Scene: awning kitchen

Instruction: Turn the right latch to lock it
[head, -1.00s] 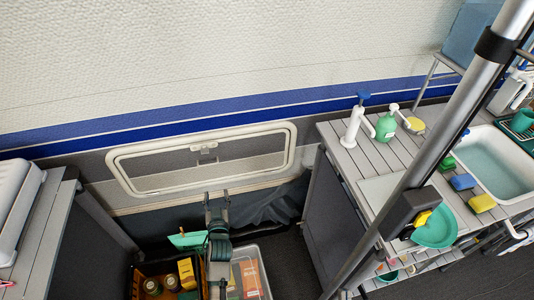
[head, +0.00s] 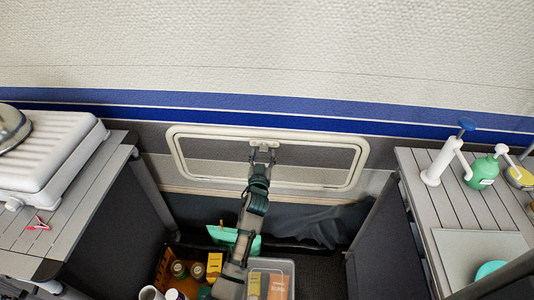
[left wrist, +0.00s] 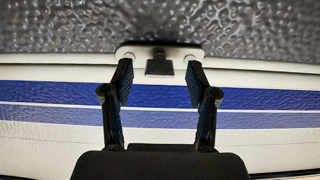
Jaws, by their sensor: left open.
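A white-framed hatch (head: 186,170) is set in the trailer wall, with a pale latch plate (head: 265,143) at the middle of its top edge. In the left wrist view the latch plate (left wrist: 159,50) has a dark square piece (left wrist: 159,67) at its middle and a small pale part near each end. My left gripper (head: 262,156) is open at the hatch's top edge, close to the plate. Its fingertips (left wrist: 159,72) lie one on each side of the dark piece, apart from it; contact with the plate is unclear. No separate right latch can be told. My right gripper is not in view.
A left counter (head: 72,215) holds a white stove case (head: 55,150). A right counter (head: 430,205) holds a white pump bottle (head: 440,163) and a green bottle (head: 483,172). Below my left arm stand a crate of jars and boxes and a clear bin (head: 285,264).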

